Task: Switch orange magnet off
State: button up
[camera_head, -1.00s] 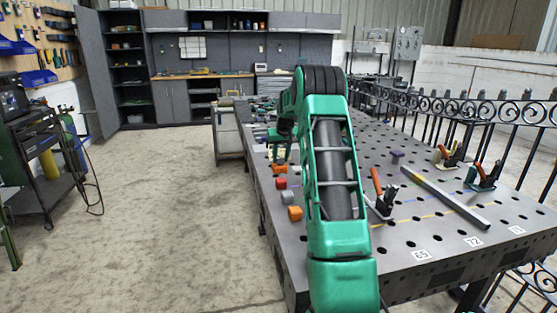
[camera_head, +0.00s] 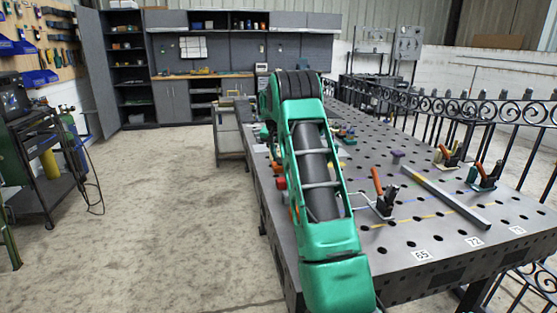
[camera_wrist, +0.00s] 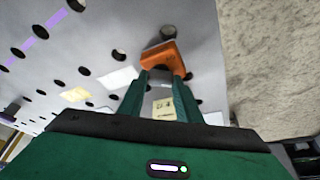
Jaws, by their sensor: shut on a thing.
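The orange magnet (camera_wrist: 160,59) is an orange block at the tips of my gripper (camera_wrist: 163,77) in the wrist view. The two green fingers are shut on it. It lies near the edge of the grey table. A small pale label with dark print (camera_wrist: 163,107) shows between the fingers. In the head view my green arm hides most of the gripper. A red block (camera_head: 281,183) shows on the table's left edge, just left of the arm.
The perforated steel table (camera_head: 405,225) carries a clamp with an orange handle (camera_head: 379,190), a grey bar (camera_head: 445,196) and more clamps (camera_head: 485,175) on the right. A scroll-topped black fence (camera_head: 470,112) runs along the far right.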

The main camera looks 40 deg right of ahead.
jog(key=m, duration=0.1)
jog(key=m+g, duration=0.1)
jog(key=m, duration=0.1)
jog(key=w+m, duration=0.1)
jog(key=shift+a+g, duration=0.3)
jog(key=m, duration=0.1)
jog(key=m+g, duration=0.1)
jog(key=m, duration=0.3)
jog(key=shift+w+g, duration=0.3)
jog(key=shift+g, duration=0.1)
jog(key=shift+s+d+m+g, duration=0.15)
jog(key=shift+d+m+g, duration=0.15)
jog(key=shift+m, duration=0.7)
jog(key=shift+s+r, duration=0.1)
jog(key=o, duration=1)
jog(key=shift+o, duration=0.2)
